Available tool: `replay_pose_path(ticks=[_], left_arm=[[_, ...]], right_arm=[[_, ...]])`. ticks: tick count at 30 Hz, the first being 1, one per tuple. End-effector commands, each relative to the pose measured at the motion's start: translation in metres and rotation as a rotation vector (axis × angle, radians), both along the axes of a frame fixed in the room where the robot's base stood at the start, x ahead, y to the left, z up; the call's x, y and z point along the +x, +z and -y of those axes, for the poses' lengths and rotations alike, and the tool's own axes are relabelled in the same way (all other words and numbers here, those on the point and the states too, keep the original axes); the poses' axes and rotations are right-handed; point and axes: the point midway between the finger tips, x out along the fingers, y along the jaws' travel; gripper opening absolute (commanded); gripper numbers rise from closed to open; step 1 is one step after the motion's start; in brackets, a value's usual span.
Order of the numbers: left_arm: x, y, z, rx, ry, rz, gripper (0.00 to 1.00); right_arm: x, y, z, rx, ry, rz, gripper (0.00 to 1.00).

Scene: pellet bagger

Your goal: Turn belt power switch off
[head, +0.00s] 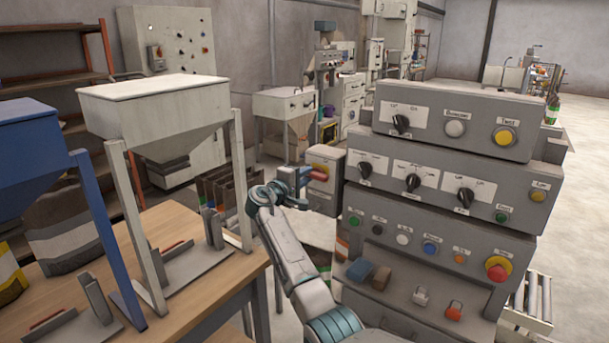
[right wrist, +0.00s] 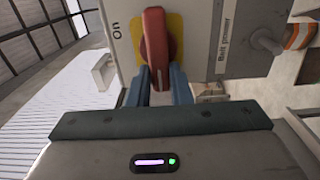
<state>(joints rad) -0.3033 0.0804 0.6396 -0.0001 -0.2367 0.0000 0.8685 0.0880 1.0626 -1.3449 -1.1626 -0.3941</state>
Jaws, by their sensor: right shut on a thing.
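The belt power switch has a red handle on a yellow plate, on the front of a small grey box (head: 327,195) in the middle of the head view. In the right wrist view the red handle (right wrist: 154,38) stands upright in the picture, with the words "On" to its left and "Belt power" to its right. It does not point at "On". My right gripper (head: 300,181) is shut on the handle's lower end, with its blue fingers (right wrist: 162,86) on either side. My left gripper is not in view.
A large grey control panel (head: 430,195) with knobs, buttons and a red emergency stop stands close to the right of my right arm. A wooden table (head: 205,290) with a white hopper (head: 165,115) and a blue hopper (head: 35,150) is on the left. Open floor lies at the far right.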

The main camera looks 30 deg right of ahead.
Motion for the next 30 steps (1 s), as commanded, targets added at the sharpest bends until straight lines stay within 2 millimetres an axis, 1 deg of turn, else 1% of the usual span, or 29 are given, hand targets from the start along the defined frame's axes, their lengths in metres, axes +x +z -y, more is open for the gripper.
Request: replay_pose_path(ticks=[1, 15, 16, 18, 19, 27, 30], left_arm=[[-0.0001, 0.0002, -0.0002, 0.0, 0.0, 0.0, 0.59], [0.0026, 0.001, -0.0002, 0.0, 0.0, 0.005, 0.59], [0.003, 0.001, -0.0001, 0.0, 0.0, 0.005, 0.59], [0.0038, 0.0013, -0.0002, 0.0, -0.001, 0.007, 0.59], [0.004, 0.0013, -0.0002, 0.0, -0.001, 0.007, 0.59], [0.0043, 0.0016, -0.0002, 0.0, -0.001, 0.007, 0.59], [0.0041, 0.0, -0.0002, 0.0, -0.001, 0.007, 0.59]], right_arm=[[-0.0011, -0.0039, 0.0011, -0.001, -0.004, -0.012, 0.0], [-0.001, -0.0033, 0.0015, -0.007, -0.004, -0.022, 0.0], [-0.001, -0.0032, 0.0015, -0.007, -0.004, -0.022, 0.22], [-0.0009, -0.0028, 0.0015, -0.007, -0.004, -0.021, 0.36], [-0.0008, -0.0024, 0.0013, -0.007, -0.004, -0.02, 0.4], [-0.0004, -0.0003, 0.0009, -0.008, -0.002, -0.016, 0.4], [-0.0012, -0.0012, -0.0025, -0.007, -0.001, -0.017, 0.4]])
